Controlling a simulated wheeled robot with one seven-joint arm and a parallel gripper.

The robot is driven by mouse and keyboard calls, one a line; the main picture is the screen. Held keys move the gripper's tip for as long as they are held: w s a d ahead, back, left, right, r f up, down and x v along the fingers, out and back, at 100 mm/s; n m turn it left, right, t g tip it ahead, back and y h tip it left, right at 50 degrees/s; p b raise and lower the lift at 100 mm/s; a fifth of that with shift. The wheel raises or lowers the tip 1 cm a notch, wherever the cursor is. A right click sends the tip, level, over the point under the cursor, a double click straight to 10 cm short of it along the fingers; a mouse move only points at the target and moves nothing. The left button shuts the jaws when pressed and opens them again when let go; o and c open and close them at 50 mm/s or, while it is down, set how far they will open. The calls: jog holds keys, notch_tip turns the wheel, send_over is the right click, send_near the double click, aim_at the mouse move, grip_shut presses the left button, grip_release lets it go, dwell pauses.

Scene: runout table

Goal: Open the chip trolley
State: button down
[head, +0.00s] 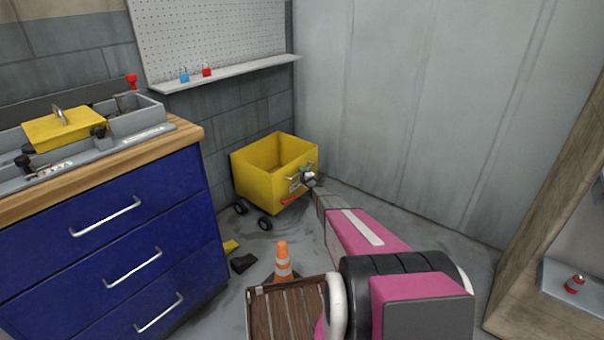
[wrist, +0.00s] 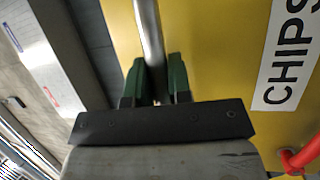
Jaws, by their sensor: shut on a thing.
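The chip trolley (head: 262,182) is a yellow open-topped box on black wheels, standing on the floor by the back corner in the head view. Its yellow front wall with a white "CHIPS" label (wrist: 288,55) fills the right of the wrist view. A grey metal bar handle (wrist: 150,40) runs up along that wall. My gripper (wrist: 157,82) has its green fingers on both sides of the bar and is shut on it. In the head view my gripper (head: 310,178) is small at the trolley's front. A red part (wrist: 300,160) shows at the wrist view's lower right.
A blue drawer cabinet (head: 110,245) with a machine on its wooden top stands at the left. An orange cone (head: 282,260) and a slatted wooden thing (head: 285,310) are on the near floor. A wooden shelf unit (head: 545,220) stands at the right. Grey walls close off the back.

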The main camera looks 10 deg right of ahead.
jog(key=s+d, duration=1.3)
jog(key=s, duration=0.3)
jog(key=s+d, duration=1.3)
jog(key=s, duration=0.4)
jog(key=shift+d, duration=0.35)
jog(key=shift+s, duration=0.1)
jog(key=c, duration=1.1)
grip_release()
jog(key=v, duration=1)
jog(key=shift+s+f, duration=0.15)
jog(key=shift+s, duration=0.2)
